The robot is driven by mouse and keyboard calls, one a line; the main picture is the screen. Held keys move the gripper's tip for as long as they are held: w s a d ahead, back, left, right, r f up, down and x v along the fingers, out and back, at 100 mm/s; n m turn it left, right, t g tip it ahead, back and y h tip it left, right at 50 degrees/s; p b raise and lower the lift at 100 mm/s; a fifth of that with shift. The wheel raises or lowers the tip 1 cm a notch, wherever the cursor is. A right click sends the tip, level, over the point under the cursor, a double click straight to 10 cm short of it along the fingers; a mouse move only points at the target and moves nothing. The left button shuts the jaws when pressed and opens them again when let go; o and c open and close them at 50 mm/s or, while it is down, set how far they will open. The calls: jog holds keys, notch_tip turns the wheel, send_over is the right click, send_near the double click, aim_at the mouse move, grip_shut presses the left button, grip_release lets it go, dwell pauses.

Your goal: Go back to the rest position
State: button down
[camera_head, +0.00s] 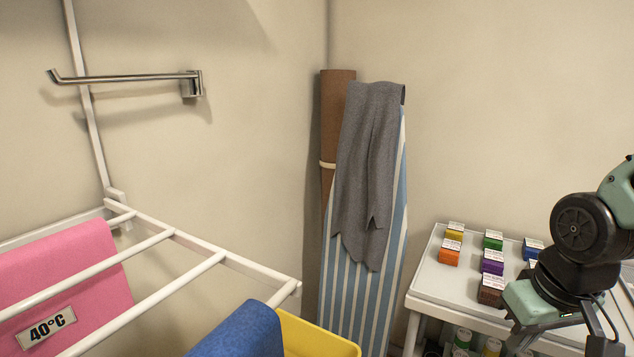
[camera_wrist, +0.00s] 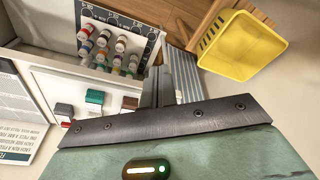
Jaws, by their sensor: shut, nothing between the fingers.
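My gripper (camera_wrist: 160,85) shows in the wrist view, its two grey fingers together and empty in front of the dark plate and green housing. In the head view my arm is at the right edge, with its wrist above the right part of a white table (camera_head: 424,284). The fingers cannot be made out there. In the wrist view the fingers are apart from the small boxes and point past the table's edge toward the floor side.
Several small coloured boxes, one orange (camera_head: 449,252), stand on the table, with bottles (camera_wrist: 115,45) below. A striped ironing board (camera_head: 350,310) with a grey cloth (camera_head: 365,160) leans in the corner. A drying rack (camera_head: 200,243) and yellow basket (camera_head: 315,338) are left; the basket (camera_wrist: 240,48) also shows in the wrist view.

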jog(key=s+a+r+n+g+p, duration=0.1)
jog(key=s+a+r+n, duration=0.1)
jog(key=s+a, duration=0.4)
jog(key=s+a+r+n+g+p, duration=0.1)
jog(key=s+a+r+n, duration=0.1)
jog(key=s+a+n, duration=0.2)
jog(key=s+a, duration=0.2)
jog(key=a, duration=0.2)
jog(key=shift+s+a, duration=0.15)
jog(key=shift+a, duration=0.25)
dwell(1.0)
